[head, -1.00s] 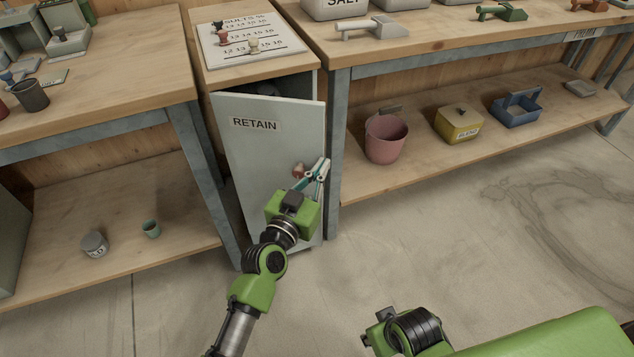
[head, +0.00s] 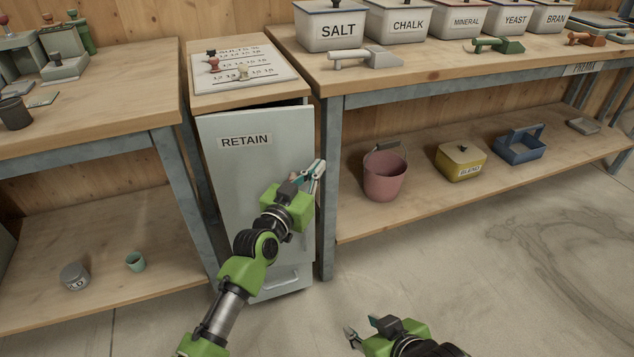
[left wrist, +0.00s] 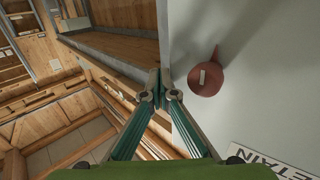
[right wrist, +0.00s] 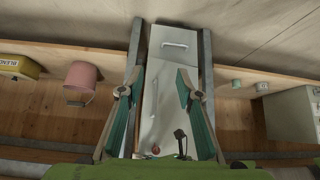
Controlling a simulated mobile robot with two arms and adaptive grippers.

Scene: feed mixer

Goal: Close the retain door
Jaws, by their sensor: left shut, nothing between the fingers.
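The grey retain door (head: 240,185), labelled RETAIN, stands nearly flush with its cabinet, with a thin dark gap along its top. My left gripper (head: 318,170) is shut and empty at that right edge. In the left wrist view my left gripper (left wrist: 162,82) has its fingertips by the door's edge, beside the red round knob (left wrist: 207,78). The arm hides the knob in the head view. My right gripper (head: 352,338) is open and empty, low in front of the cabinet; its fingers (right wrist: 157,83) are apart in the right wrist view.
A drawer handle (head: 281,279) sits below the door. Table legs (head: 330,190) stand close on both sides of the cabinet. A pink bucket (head: 384,175), yellow box (head: 460,162) and blue caddy (head: 520,146) are on the right lower shelf. The floor in front is clear.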

